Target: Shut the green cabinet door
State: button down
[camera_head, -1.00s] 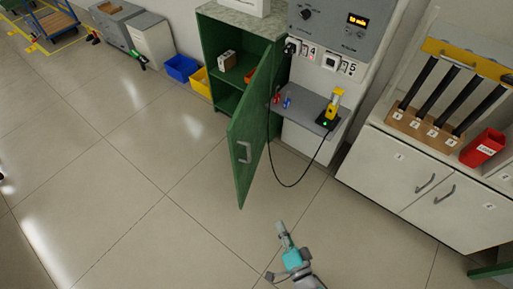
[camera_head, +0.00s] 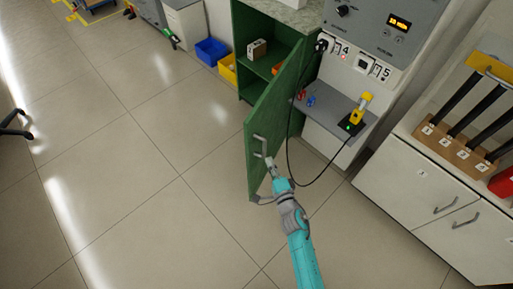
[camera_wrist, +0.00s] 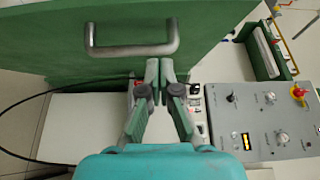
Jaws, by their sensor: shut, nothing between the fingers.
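The green cabinet (camera_head: 241,60) stands at the top middle of the head view, its shelves showing. Its green door (camera_head: 262,115) is swung wide open toward me, with a grey bar handle (camera_head: 259,146) near its free edge. My gripper (camera_head: 270,163) is shut and empty, close to the door just below the handle. Whether it touches the door I cannot tell. In the wrist view the door (camera_wrist: 215,22) fills the top, its handle (camera_wrist: 132,49) lies up and left of my fingertips (camera_wrist: 160,66), and nothing is between the fingers.
A black cable (camera_head: 289,165) hangs in a loop right of the door. A grey shelf (camera_head: 335,118) holds a yellow tool (camera_head: 361,105). Blue (camera_head: 211,50) and yellow (camera_head: 227,69) bins sit left of the cabinet.

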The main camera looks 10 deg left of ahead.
aim_at(252, 140)
jog(key=shift+w+a, duration=2.85)
jog(key=shift+a, duration=0.25)
